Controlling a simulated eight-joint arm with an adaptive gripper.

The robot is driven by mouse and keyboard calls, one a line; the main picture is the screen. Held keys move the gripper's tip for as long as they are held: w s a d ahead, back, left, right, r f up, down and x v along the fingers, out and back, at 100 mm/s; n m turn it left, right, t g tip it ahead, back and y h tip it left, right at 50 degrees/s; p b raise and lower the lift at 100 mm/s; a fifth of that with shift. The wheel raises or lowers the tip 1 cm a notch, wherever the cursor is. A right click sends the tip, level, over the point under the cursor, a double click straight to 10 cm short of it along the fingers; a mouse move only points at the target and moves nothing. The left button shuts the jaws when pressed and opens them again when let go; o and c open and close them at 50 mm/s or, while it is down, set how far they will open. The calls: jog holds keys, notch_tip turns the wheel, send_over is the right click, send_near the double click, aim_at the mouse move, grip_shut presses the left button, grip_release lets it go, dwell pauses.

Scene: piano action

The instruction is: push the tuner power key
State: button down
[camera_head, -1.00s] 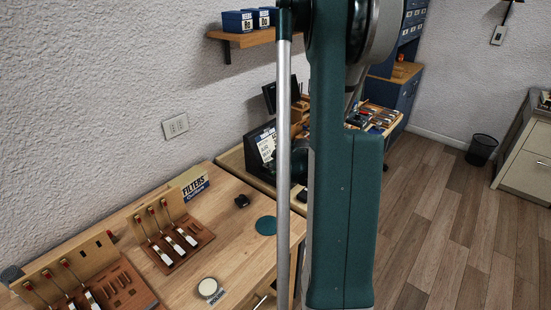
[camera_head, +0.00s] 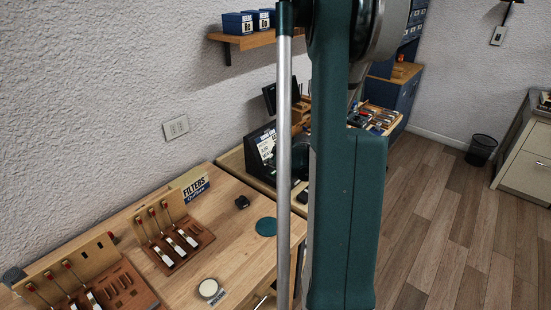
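No tuner or power key can be made out for certain. A black slanted unit with a white label (camera_head: 264,146) stands on the further bench, partly hidden by my arm. A small black object (camera_head: 242,202) lies on the near wooden bench; it is too small to identify. My teal arm and a grey rod fill the middle of the view. My gripper cannot be made out; my arm covers that part of the scene.
The near bench (camera_head: 232,233) holds wooden tool racks (camera_head: 172,237), a "FILTERS" box (camera_head: 194,190), a teal disc (camera_head: 266,227) and a round pale tin (camera_head: 208,288). A shelf (camera_head: 250,38) carries blue boxes. A bin (camera_head: 481,150) stands on the open floor at right.

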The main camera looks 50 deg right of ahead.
aim_at(271, 173)
jog(key=shift+r+p, duration=0.85)
jog(key=shift+r, duration=1.25)
